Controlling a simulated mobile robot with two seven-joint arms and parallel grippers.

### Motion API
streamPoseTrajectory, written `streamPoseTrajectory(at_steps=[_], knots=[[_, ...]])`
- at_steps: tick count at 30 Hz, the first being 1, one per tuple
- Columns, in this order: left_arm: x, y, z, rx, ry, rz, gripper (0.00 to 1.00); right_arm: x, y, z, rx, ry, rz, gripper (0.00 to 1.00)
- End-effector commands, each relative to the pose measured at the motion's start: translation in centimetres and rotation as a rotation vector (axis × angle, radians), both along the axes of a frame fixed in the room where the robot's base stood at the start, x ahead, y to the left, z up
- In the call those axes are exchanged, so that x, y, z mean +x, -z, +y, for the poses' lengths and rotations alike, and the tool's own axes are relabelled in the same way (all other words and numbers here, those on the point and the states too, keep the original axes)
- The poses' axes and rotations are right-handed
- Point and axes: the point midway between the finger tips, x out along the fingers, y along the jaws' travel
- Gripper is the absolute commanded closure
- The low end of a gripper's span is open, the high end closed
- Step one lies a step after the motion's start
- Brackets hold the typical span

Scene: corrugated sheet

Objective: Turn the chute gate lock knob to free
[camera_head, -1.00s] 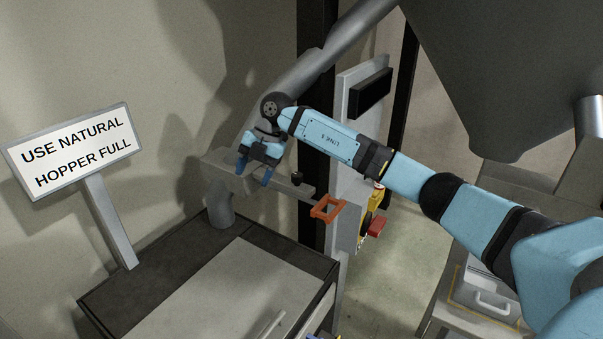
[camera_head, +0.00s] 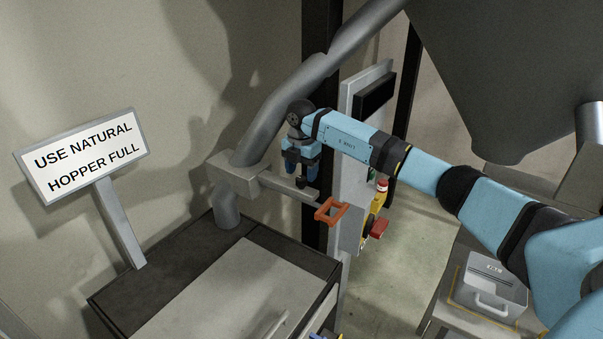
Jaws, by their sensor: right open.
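The small black lock knob (camera_head: 302,182) stands on the grey gate bar (camera_head: 280,186), which runs from the grey chute block (camera_head: 232,175) toward an orange square handle (camera_head: 331,211). My right gripper (camera_head: 301,171) points down just above and around the knob, with its blue fingers apart. Whether the fingers touch the knob cannot be told, as the gripper partly hides it. My left gripper is not in view.
A sign (camera_head: 85,155) reading "USE NATURAL HOPPER FULL" stands at left. A grey-topped bin (camera_head: 230,300) lies below the chute. A post with a black panel (camera_head: 374,97) and a red-and-yellow switch (camera_head: 377,228) stands right of the bar. A large hopper (camera_head: 500,70) hangs at upper right.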

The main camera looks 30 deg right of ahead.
Motion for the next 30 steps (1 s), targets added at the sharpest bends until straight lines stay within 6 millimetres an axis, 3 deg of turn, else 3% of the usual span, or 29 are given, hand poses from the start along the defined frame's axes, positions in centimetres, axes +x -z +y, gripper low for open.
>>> streamPoseTrajectory(at_steps=[6, 16, 22, 23, 30], knots=[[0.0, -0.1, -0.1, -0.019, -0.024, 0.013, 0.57, 0.0, 2.1, 0.0, 0.001, 0.0, 0.0, 0.39], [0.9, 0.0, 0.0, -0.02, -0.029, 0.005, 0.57, 0.0, 2.5, 0.0, 0.0, -0.001, -0.001, 0.39], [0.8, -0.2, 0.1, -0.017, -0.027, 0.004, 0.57, 0.0, 2.4, 0.0, 0.0, -0.001, -0.001, 0.85], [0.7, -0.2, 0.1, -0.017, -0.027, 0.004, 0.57, 0.0, 2.4, 0.0, 0.0, -0.001, -0.001, 0.89], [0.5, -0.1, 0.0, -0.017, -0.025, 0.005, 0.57, 0.0, 2.5, 0.0, 0.0, -0.015, -0.001, 0.88]])
